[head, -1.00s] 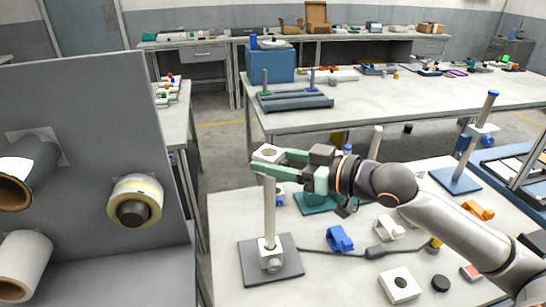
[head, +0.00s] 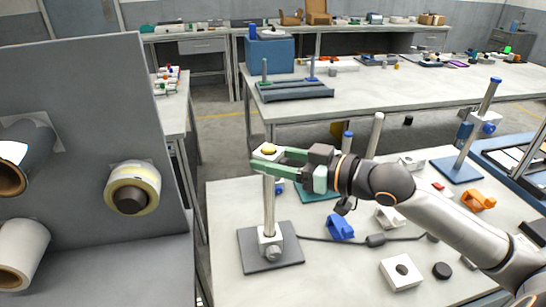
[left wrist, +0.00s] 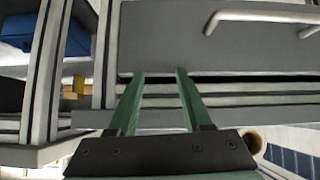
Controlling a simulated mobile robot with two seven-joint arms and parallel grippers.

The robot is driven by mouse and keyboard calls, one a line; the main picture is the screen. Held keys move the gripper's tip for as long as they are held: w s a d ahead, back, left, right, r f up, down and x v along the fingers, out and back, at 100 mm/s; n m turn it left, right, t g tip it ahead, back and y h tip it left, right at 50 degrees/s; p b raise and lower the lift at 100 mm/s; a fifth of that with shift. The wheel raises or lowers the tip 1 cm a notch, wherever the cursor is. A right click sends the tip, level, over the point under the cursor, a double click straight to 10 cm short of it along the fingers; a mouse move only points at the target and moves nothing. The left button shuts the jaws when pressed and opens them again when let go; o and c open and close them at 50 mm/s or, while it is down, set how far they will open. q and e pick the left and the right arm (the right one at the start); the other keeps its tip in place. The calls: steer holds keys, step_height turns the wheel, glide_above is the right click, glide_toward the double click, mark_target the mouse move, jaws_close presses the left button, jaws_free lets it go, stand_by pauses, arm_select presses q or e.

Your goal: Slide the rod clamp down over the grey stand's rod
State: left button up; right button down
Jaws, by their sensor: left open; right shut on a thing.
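The grey stand (head: 270,262) is on the near table in the head view, with its rod (head: 269,205) upright and a white fitting (head: 270,243) with a knob at its foot. My right gripper (head: 266,160) is shut on the white rod clamp (head: 258,152) at the rod's top. A yellow round spot shows in the clamp's hole; it looks like the rod's tip. The green fingers partly hide the clamp and the rod just below it. My left gripper (left wrist: 160,73) is open and empty in the left wrist view, facing a grey panel.
A blue clamp (head: 340,226), a white clamp (head: 388,216), a white block with a hole (head: 402,271) and a black disc (head: 441,270) lie right of the stand. A blue stand (head: 458,168) is farther right. A grey panel with rolls (head: 132,190) rises at left.

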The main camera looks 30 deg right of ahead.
mark_target(274, 179)
arm_select(q)
steer(key=shift+f, duration=0.1)
steer(key=shift+s+f+b, duration=0.1)
steer(key=shift+f+b, duration=0.2)
steer(key=shift+b, duration=1.2)
arm_select(e)
steer(key=shift+s+f, duration=0.15)
steer(key=shift+f, duration=2.3)
